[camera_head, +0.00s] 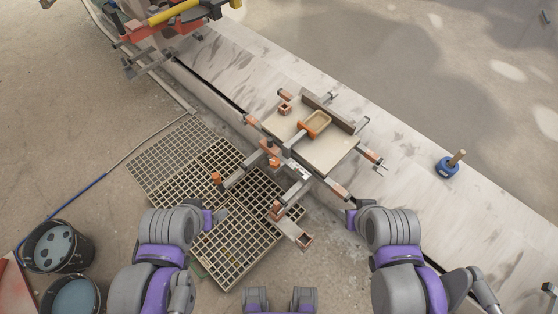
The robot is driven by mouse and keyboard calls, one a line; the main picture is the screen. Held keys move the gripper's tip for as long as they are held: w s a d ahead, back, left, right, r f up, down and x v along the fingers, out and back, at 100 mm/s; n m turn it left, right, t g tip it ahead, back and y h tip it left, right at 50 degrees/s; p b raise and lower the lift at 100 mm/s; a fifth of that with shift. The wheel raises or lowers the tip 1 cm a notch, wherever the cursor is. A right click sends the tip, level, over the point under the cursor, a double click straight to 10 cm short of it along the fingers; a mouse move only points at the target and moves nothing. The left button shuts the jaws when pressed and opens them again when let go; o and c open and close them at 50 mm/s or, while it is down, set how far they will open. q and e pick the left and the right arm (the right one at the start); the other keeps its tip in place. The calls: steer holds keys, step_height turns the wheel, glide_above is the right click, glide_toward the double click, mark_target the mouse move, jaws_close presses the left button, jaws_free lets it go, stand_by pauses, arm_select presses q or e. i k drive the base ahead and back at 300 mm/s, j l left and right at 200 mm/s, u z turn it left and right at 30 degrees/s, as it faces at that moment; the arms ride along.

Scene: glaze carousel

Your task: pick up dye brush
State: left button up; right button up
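A blue pot-like piece (447,168) stands on the pale plank surface at the right. A short wooden handle (457,158) rises tilted from it; this looks like the dye brush, but its bristles are not visible. My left arm ends near a small grey and purple tip (215,217) over the grid flooring. My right arm ends near a similar tip (352,214) below the carousel frame. Both are apart from the blue piece, the right one nearer. The fingers are too small and hidden to read, and I see nothing held.
Metal grids (235,235) lie on the floor. Dark buckets (50,245) are at the lower left. The planks around the blue piece are clear.

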mark_target(462, 152)
steer(key=l+z, duration=0.1)
steer(key=z, duration=1.65)
